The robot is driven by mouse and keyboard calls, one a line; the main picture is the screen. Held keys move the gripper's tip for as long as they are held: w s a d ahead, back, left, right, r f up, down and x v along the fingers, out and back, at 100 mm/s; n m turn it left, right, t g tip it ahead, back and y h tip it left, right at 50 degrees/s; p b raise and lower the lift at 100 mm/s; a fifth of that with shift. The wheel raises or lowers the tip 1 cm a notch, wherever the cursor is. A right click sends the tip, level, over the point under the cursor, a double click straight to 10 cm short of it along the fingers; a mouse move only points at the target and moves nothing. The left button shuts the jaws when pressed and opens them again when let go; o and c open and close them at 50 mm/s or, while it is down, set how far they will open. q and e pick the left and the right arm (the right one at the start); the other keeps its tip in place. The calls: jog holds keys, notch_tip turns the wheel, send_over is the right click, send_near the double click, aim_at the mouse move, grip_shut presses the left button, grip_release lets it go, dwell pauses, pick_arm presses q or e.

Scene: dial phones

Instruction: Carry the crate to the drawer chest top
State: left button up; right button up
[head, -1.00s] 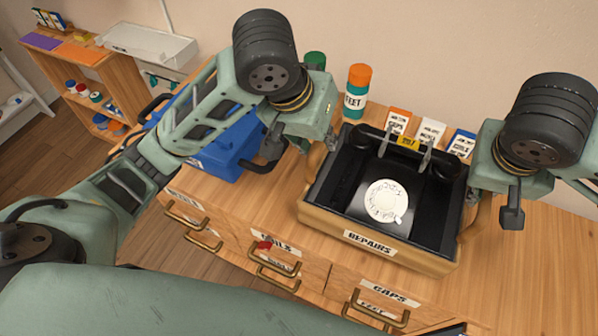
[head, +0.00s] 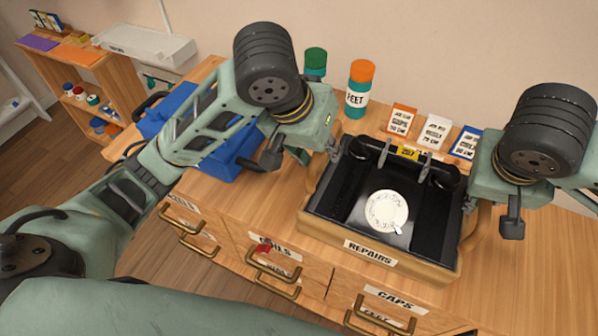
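The crate (head: 310,232) is a tan, open-topped box labelled REPAIRS with a black phone (head: 435,215) with a round white dial in it. It is over the front of the wooden drawer chest top (head: 520,265); I cannot tell whether its base touches the wood. My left gripper (head: 303,157) is at the crate's left side and my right gripper (head: 492,212) at its right side, by a tan side handle. Both appear to hold the crate, though the finger contacts are largely hidden.
A bottle labelled FEET (head: 358,95), a green-capped bottle (head: 315,60) and several small cards (head: 436,130) stand behind the crate. Drawer handles (head: 380,318) stick out below. The chest top is clear at right.

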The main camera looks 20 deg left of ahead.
pick_arm(q)
jog(key=shift+o, duration=0.9)
pick_arm(e)
jog(key=shift+o, duration=0.6)
jog(key=shift+s, duration=0.1)
pick_arm(q)
jog(key=shift+r, duration=0.1)
jog(key=shift+a+r, duration=0.1)
jog(key=shift+r, duration=0.2)
pick_arm(e)
jog(key=shift+r, duration=0.35)
pick_arm(q)
jog(key=v, duration=1.1)
jog(key=shift+s, duration=0.25)
pick_arm(e)
jog(key=v, duration=1.1)
jog(key=shift+s, duration=0.15)
jog(key=shift+a, duration=0.15)
